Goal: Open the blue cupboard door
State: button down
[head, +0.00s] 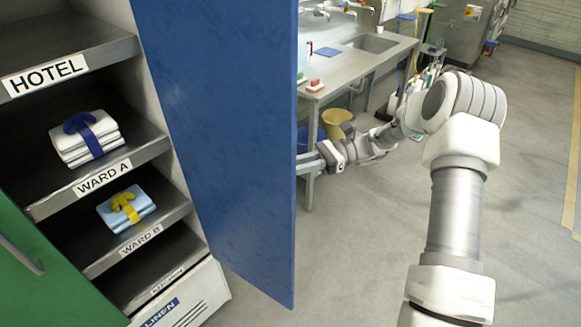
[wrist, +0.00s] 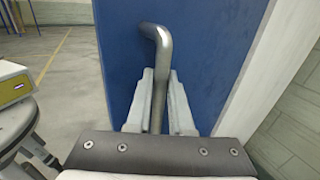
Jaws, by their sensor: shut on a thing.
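The blue cupboard door (head: 230,130) stands swung open in the head view, its inner face toward me and its hinge side at the cupboard frame. In the wrist view the door's outer face (wrist: 205,60) fills the middle, with a grey metal bar handle (wrist: 155,60) bent at its top. My gripper (wrist: 160,100) has its two pale fingers on either side of the handle and is shut on it. In the head view my gripper (head: 312,160) reaches the door's free edge from the right, and its fingertips are hidden behind the door.
Open shelves hold folded white linen (head: 85,138) and folded blue linen (head: 127,208). A green door (head: 40,260) is at the lower left. A metal sink bench (head: 365,62) and yellow bucket (head: 336,122) stand behind the door. Floor at right is clear.

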jog(key=shift+w+r+g, duration=0.15)
jog(key=shift+w+g, duration=0.15)
jog(key=shift+w, duration=0.15)
jog(key=c, duration=0.8)
grip_release()
jog(key=shift+a, duration=0.15)
jog(key=b+v, duration=0.1)
jog(key=v, duration=1.6)
jog(key=shift+d+b, duration=0.35)
jog(key=shift+b, duration=0.05)
